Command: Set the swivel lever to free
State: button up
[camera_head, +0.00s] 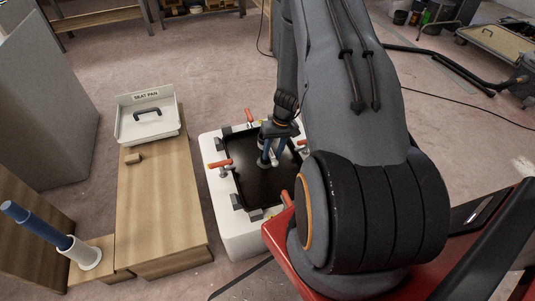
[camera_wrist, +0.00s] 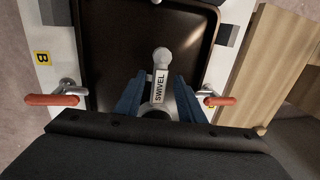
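The swivel lever is a grey stalk with a round knob and a white SWIVEL label (camera_wrist: 159,84). In the wrist view it stands out over a dark recessed panel (camera_wrist: 110,40). My gripper (camera_wrist: 159,95) has its two blue fingers apart, one on each side of the lever, with gaps visible between them and it. The lever's lower end is hidden near my gripper body. In the head view my gripper (camera_head: 268,150) points down over the middle of the dark panel (camera_head: 245,180). No free marking is readable.
The white base (camera_head: 233,235) carries several red-handled clamps (camera_head: 219,164) around the panel's rim. A yellow B label (camera_wrist: 43,57) is on the white rim. To the left are a wooden bench (camera_head: 160,210), a white SEAT PAN tray (camera_head: 130,126) and a blue-handled tool in a white holder (camera_head: 84,255).

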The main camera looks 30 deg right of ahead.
jog(key=shift+d+r, duration=0.1)
notch_tip(320, 180, up, 8)
jog(key=d, duration=0.1)
jog(key=shift+s+d+f, duration=0.2)
jog(key=shift+f, duration=0.05)
dwell(0.5)
jog(key=s+a+r+n+p, duration=0.1)
jog(key=s+a+r+p, duration=0.1)
jog(key=a+r, duration=0.55)
jog(key=s+a+r+p, duration=0.2)
jog(key=a+r, duration=0.3)
jog(key=r, duration=0.6)
jog(key=s+a+r+n+h+p, duration=0.1)
jog(key=s+a+r+p, duration=0.1)
jog(key=s+a+r, duration=0.3)
jog(key=s+a+r+n+h+p, duration=0.1)
jog(key=s+a+r+p, duration=0.1)
jog(key=s+a+r, duration=0.3)
jog(key=s+r, duration=0.4)
jog(key=r, duration=0.1)
jog(key=shift+r+g, duration=0.25)
jog(key=shift+g, duration=0.05)
